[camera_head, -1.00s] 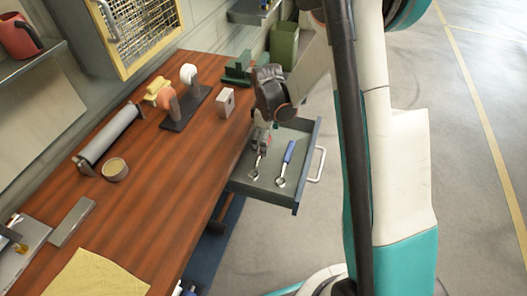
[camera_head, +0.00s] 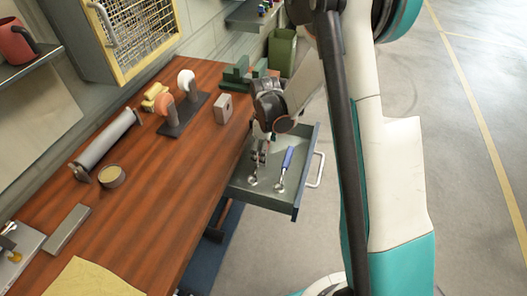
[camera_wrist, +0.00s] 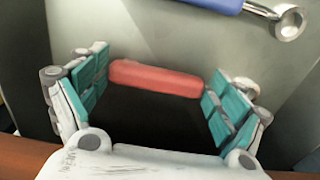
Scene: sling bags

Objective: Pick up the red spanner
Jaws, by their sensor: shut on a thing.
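The red spanner lies in the open drawer (camera_head: 262,196), its shiny ring end (camera_head: 252,182) toward the drawer's front part in the head view. Its red handle (camera_wrist: 156,78) spans between the teal finger pads in the wrist view. My gripper (camera_wrist: 162,88) is shut on this handle. In the head view my gripper (camera_head: 260,154) is down inside the drawer and hides most of the handle. I cannot tell whether the spanner is clear of the drawer floor.
A blue-handled spanner (camera_head: 286,160) lies in the drawer just right of my gripper; it also shows in the wrist view (camera_wrist: 282,18). Drawer walls surround both. The wooden workbench (camera_head: 165,190) with several tools is left; open floor is right.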

